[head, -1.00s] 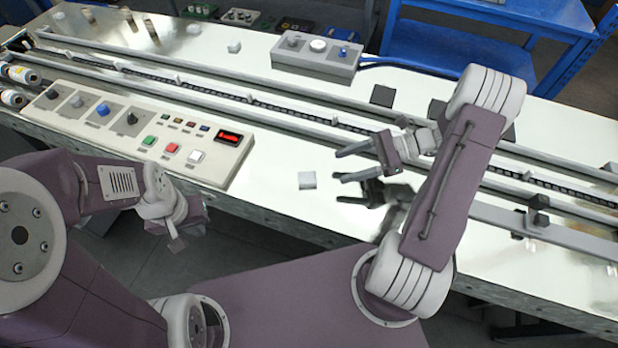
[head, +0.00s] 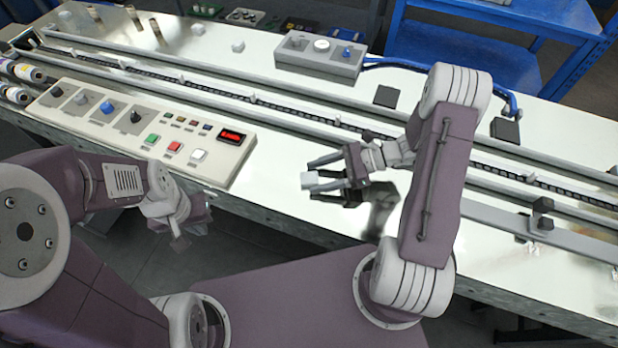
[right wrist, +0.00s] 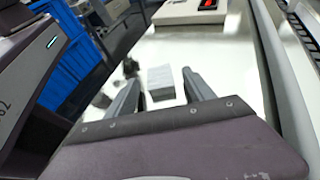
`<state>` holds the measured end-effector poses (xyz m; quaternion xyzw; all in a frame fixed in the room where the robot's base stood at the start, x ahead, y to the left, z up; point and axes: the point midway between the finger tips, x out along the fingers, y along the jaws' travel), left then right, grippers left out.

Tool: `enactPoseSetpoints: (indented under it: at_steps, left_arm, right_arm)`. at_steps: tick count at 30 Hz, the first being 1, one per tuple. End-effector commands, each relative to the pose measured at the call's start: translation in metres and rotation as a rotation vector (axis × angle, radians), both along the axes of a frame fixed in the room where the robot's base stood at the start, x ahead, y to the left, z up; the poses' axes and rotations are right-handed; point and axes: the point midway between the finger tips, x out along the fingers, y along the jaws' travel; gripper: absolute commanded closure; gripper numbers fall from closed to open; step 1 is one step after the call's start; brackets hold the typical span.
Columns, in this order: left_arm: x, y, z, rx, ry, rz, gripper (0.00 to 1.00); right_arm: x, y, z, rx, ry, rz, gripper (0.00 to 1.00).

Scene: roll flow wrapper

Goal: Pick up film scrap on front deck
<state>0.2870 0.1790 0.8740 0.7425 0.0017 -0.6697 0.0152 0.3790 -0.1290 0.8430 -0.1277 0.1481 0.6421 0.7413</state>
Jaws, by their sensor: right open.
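The film scrap, a small pale block (head: 309,179), lies on the bare front deck just left of my right arm in the head view. In the right wrist view the scrap (right wrist: 160,84) shows grey, between and just beyond the fingertips. My right gripper (head: 316,174) is open, its fingers pointing left at the scrap, one on each side of its near end; I cannot tell whether they touch it. My left gripper (head: 180,236) hangs low in front of the machine's edge, away from the scrap; its jaws are too unclear to read.
A control panel (head: 212,170) with buttons and knobs stands left of the scrap. The conveyor rails and chain (head: 258,100) run behind it. A grey switch box (head: 318,56) and another small white block (head: 238,46) sit on the rear deck.

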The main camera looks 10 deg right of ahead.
Motion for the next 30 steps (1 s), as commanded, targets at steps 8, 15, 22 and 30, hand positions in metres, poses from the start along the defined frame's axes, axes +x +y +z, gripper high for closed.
enactPoseSetpoints:
  at_steps: [8,15,22,30]
  left_arm:
    - [0.000,0.000,0.000,0.000,0.000,0.000,1.00]
    - [0.000,0.000,0.000,0.000,0.000,0.000,1.00]
    - [0.000,0.000,0.003,0.000,0.000,0.000,1.00]
    - [0.000,0.000,0.010,0.000,0.000,0.000,1.00]
  right_arm:
    - [0.000,-0.001,0.000,0.000,0.000,0.000,1.00]
    - [0.000,-0.001,0.000,0.000,0.000,0.000,1.00]
    - [0.001,-0.001,0.012,0.000,-0.002,0.000,1.00]
    - [-0.017,0.006,0.054,0.000,0.002,-0.001,1.00]
